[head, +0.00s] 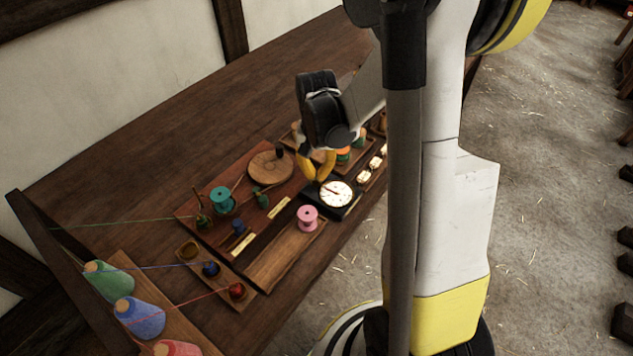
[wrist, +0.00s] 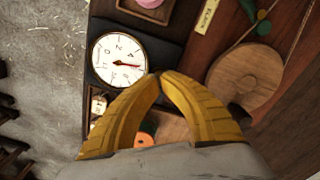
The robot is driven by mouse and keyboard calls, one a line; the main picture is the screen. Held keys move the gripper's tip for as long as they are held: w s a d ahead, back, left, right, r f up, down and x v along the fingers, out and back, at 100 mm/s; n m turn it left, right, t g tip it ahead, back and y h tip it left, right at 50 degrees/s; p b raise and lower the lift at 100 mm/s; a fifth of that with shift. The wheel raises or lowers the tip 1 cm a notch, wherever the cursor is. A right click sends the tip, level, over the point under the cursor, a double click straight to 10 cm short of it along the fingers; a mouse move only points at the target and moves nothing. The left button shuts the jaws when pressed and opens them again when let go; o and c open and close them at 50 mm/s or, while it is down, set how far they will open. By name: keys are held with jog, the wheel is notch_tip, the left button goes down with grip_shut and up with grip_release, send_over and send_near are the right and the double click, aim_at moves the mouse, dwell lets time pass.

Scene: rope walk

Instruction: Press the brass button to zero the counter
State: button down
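The counter (head: 335,193) is a white round dial with a red needle on a dark box at the bench's front side. In the wrist view the dial (wrist: 119,60) is left of my fingertips, and its needle points right, toward them. My gripper (head: 317,178) has yellow fingers pointing down beside the dial. In the wrist view the fingertips of my gripper (wrist: 158,76) meet with nothing visible between them, over the edge of the dark box. I cannot make out the brass button; the fingers may hide it. Whether the tips touch the box is unclear.
A round wooden disc (head: 270,167) lies close to my gripper. A teal spool (head: 222,200) and a pink spool (head: 307,218) stand on the wooden boards nearby. Coloured threads run from yarn cones (head: 139,316) at the lower left. The back of the bench (head: 130,150) is clear.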

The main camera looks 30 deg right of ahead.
jog(key=shift+f+b, duration=0.75)
jog(key=shift+f, duration=0.2)
jog(key=shift+r+p, duration=2.6)
jog(key=shift+r, duration=0.95)
